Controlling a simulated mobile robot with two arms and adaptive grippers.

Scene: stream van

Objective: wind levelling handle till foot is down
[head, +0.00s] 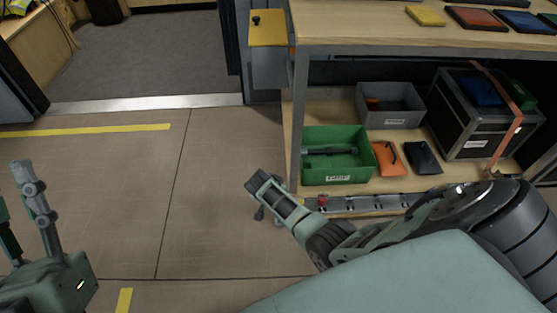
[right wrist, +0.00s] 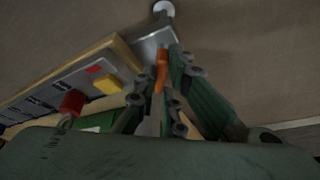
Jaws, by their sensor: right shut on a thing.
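My right gripper (head: 272,196) is at the front left corner of the shelf unit, low near the floor. In the right wrist view the gripper (right wrist: 164,72) is shut on an orange grip, which I take as the levelling handle (right wrist: 161,62). A pale round pad (right wrist: 163,9), perhaps the foot, shows beyond the metal corner; I cannot tell whether it touches the floor. In the head view my gripper hides the handle. My left gripper (head: 18,185) is empty at the left edge, its fingers apart.
A green bin (head: 340,180), a grey bin (head: 390,105) and a black case (head: 470,140) stand on that shelf. The floor (head: 130,200) to the left is clear.

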